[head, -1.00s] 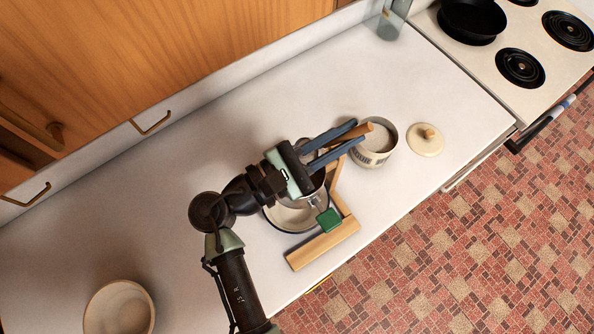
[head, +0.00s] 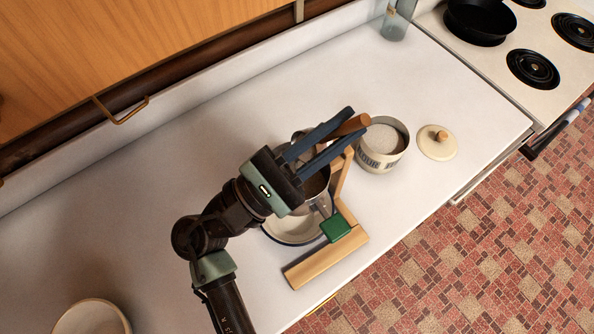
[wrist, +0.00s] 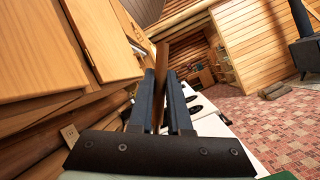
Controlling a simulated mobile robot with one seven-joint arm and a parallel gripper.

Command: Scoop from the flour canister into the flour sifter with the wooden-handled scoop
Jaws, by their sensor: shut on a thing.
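My gripper (head: 333,142) is shut on the wooden handle of the scoop (head: 352,124), and the handle's end sticks out past the fingers. The handle also shows between the fingers in the wrist view (wrist: 162,70). The scoop's bowl is mostly hidden beneath my gripper in the head view. The flour sifter (head: 318,184) stands below my gripper, partly covered by it, with a green part (head: 335,228) at its side. The flour canister (head: 381,160), open and holding white flour, stands to the right of the sifter.
The canister's lid (head: 437,142) with a wooden knob lies right of the canister. A wooden frame (head: 328,258) and a pale bowl (head: 283,236) are around and under the sifter. Another bowl (head: 92,318) stands at lower left. The stove (head: 500,40) is at upper right.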

